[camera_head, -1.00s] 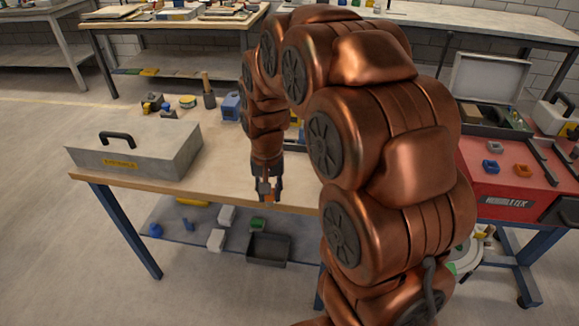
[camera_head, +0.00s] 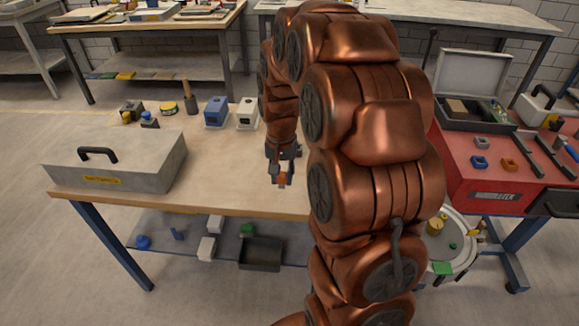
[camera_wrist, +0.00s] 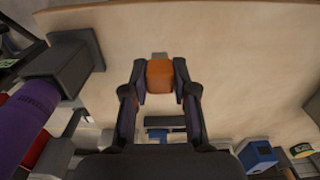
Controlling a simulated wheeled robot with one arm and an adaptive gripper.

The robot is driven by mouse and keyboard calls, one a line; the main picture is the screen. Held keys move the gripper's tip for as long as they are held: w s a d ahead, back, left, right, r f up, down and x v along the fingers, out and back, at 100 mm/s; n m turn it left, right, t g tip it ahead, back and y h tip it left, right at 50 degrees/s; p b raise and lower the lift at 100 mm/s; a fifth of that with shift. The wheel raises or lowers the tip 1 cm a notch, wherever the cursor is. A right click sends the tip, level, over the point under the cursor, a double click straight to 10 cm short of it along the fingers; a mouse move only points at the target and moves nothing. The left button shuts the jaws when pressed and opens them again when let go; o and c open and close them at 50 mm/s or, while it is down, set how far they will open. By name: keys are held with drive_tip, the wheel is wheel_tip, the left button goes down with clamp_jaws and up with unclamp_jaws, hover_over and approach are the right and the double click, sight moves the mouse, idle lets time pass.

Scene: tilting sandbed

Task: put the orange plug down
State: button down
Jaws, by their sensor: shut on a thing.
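The orange plug (camera_head: 281,182) is a small block between the fingertips of my gripper (camera_head: 281,176). In the wrist view the plug (camera_wrist: 160,76) shows clearly, with one finger on each side; my gripper (camera_wrist: 159,82) is shut on it. A small grey piece (camera_wrist: 159,56) shows just beyond the plug. My gripper points down over the front part of the wooden bench (camera_head: 225,185). I cannot tell whether the plug touches the bench top.
A grey metal box (camera_head: 120,160) stands at the bench's left. A blue box (camera_head: 216,112) and a white box (camera_head: 247,114) stand behind my gripper. A red case (camera_head: 490,182) is at the right. The bench top left of my gripper is clear.

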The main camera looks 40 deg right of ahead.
drive_tip(key=w+d, duration=0.1)
drive_tip(key=d, duration=0.1)
drive_tip(key=w+d+p, duration=0.1)
drive_tip(key=w, duration=0.1)
drive_tip(key=w+d, duration=0.1)
drive_tip(key=d, duration=0.1)
drive_tip(key=shift+w+d+f, duration=0.15)
drive_tip(key=shift+d+f, duration=0.15)
drive_tip(key=shift+f, duration=0.05)
drive_tip(key=shift+f+p, duration=0.85)
drive_tip(key=shift+f, duration=0.9)
drive_tip(key=shift+f, duration=0.2)
drive_tip(key=c, duration=0.9)
unclamp_jaws()
